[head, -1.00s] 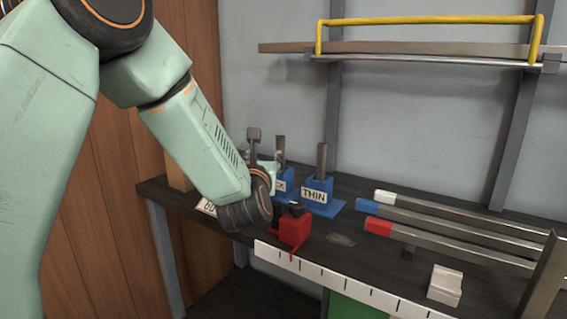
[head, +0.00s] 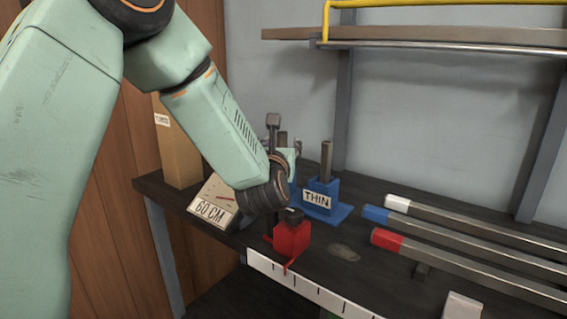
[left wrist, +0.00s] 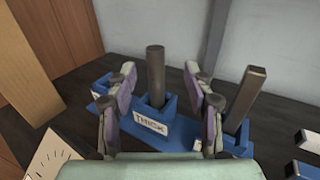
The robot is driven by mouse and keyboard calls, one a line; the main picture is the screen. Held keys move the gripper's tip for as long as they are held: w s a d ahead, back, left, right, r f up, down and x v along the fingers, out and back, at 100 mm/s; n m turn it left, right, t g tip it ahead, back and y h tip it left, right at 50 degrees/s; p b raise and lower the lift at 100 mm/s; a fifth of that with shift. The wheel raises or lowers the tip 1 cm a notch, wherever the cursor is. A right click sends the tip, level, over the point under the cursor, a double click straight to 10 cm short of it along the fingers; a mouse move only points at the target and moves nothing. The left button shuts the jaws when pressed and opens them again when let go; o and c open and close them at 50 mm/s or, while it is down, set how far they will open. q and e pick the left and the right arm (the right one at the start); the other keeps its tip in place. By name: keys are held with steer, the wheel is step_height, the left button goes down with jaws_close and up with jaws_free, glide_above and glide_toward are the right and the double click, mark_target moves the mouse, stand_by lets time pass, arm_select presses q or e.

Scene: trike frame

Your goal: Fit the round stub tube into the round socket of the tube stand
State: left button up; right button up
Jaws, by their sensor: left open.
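A round grey stub tube (left wrist: 155,68) stands upright in a blue block labelled THICK (left wrist: 150,122) in the left wrist view. My left gripper (left wrist: 164,84) is open, with one finger on each side of this tube and gaps showing. In the head view the left gripper (head: 285,146) is at the blue blocks, largely hidden by my own wrist. A square-looking stub tube (left wrist: 246,95) stands in the block labelled THIN (head: 317,196), right of the gripper. I cannot tell the tube stand's round socket apart in these views.
A red clamp-like device (head: 291,238) stands at the bench's front edge, close below my wrist. A 60 CM sign (head: 213,208) and a tall tan box (head: 176,145) are at the left. Long bars with white, blue and red ends (head: 387,239) lie at the right.

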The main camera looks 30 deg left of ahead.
mark_target(281, 138)
arm_select(q)
steer(key=x, duration=0.3)
steer(key=a+b+x, duration=0.1)
steer(key=x, duration=0.2)
steer(key=shift+f, duration=0.15)
steer(key=shift+w, duration=0.35)
steer(key=shift+s, duration=0.15)
steer(key=shift+c, duration=0.9)
steer(key=c, duration=0.5)
jaws_close()
